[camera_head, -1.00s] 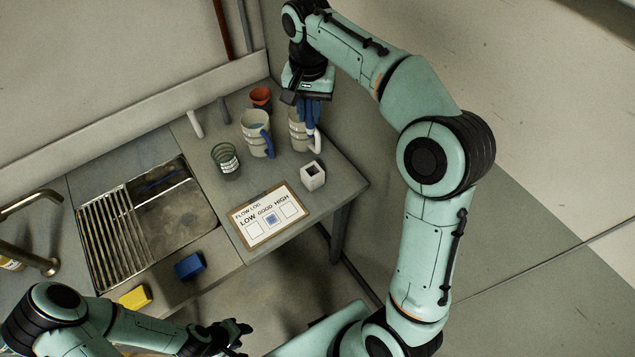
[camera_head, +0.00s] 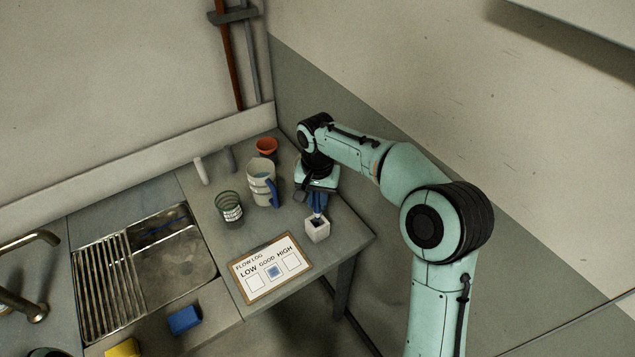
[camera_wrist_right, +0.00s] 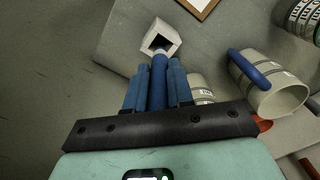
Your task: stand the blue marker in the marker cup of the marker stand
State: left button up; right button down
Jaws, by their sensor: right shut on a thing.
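The blue marker (camera_wrist_right: 158,75) is held upright or nearly so between the two blue fingers of my right gripper (camera_wrist_right: 158,85). In the head view the right gripper (camera_head: 316,207) is right above the marker stand's white square cup (camera_head: 317,232). In the right wrist view the marker's lower end reaches the dark opening of the cup (camera_wrist_right: 165,32). I cannot tell how far inside the end is, or whether it touches the cup. My left gripper is out of view.
A jug with a blue handle (camera_head: 259,182), a ringed glass (camera_head: 229,207) and an orange cup (camera_head: 266,146) stand left of my right arm. Another ringed mug (camera_wrist_right: 200,88) stands close to the gripper. The flow log board (camera_head: 272,268) lies in front of the cup.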

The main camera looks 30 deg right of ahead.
aim_at(317, 214)
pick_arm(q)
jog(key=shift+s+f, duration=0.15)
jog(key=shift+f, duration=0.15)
pick_arm(e)
notch_tip(317, 214, down, 6)
jog(key=shift+w+f, duration=0.1)
jog(key=shift+f, duration=0.1)
jog(key=shift+f, duration=0.3)
jog(key=c, duration=1)
grip_release()
jog(key=shift+r, duration=0.1)
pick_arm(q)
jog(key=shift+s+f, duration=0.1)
pick_arm(e)
jog(key=r, duration=0.9)
jog(key=r+p, duration=0.1)
jog(key=r, duration=0.3)
jog(key=shift+w+a+r, duration=0.2)
jog(key=shift+a+r, duration=0.05)
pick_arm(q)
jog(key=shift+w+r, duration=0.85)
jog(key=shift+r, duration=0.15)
